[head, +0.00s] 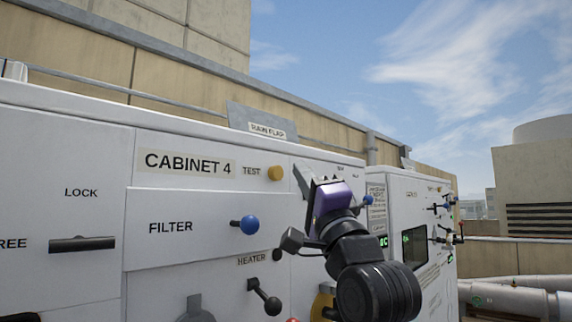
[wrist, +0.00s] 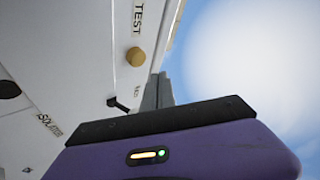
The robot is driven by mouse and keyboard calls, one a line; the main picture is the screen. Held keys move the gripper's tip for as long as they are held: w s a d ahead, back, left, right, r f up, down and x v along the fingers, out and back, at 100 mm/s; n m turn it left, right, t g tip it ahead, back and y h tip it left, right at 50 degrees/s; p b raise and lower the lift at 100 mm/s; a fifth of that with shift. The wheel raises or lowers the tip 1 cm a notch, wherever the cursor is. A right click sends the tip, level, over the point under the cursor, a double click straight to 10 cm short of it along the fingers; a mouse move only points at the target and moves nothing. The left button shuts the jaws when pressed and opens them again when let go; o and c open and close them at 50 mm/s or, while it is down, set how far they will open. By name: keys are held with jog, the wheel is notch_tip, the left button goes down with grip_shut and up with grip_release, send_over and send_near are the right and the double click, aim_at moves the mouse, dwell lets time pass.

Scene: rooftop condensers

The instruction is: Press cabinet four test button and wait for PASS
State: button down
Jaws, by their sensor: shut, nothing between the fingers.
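Cabinet 4 (head: 142,226) is a white panel with a "CABINET 4" label. Its test button (head: 275,173) is a round orange-yellow knob just right of the word "TEST". The button also shows in the wrist view (wrist: 135,57), above and left of the fingers. My gripper (head: 299,178) is purple and dark, just right of the button in the head view. Its grey fingers are closed together and empty in the wrist view (wrist: 158,88). The fingertips look apart from the button. I see no PASS reading; my arm hides part of the cabinet's right side.
A blue filter knob (head: 249,224) and a black heater lever (head: 266,298) stick out below the button. A grey rain flap (head: 262,122) sits on top. Further right is another cabinet with a dark green-lit screen (head: 414,248) and protruding levers. Open sky lies above.

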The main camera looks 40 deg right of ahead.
jog(key=shift+s, duration=1.3)
